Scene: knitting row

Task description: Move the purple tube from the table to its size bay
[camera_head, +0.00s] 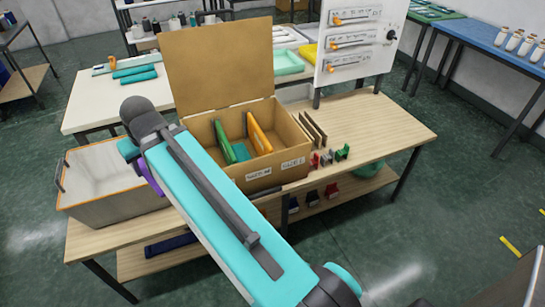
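A purple piece (149,173), which looks like the purple tube, shows at the left edge of my arm link, near the right end of the grey bin. Most of it is hidden behind the link, so I cannot tell whether it rests on the table or is held. An open cardboard box (222,176) stands on the wooden table (385,118) with two labels on its front. A green piece (224,142) and an orange piece (259,133) stand inside it, apart from each other. My gripper is not visible; my arm link crosses the view.
A grey bin (112,205) stands at the table's left end. Small red and green items (342,152) and thin brown boards (311,131) are right of the box. The box's raised lid (217,62) stands behind it. The table's right end is clear.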

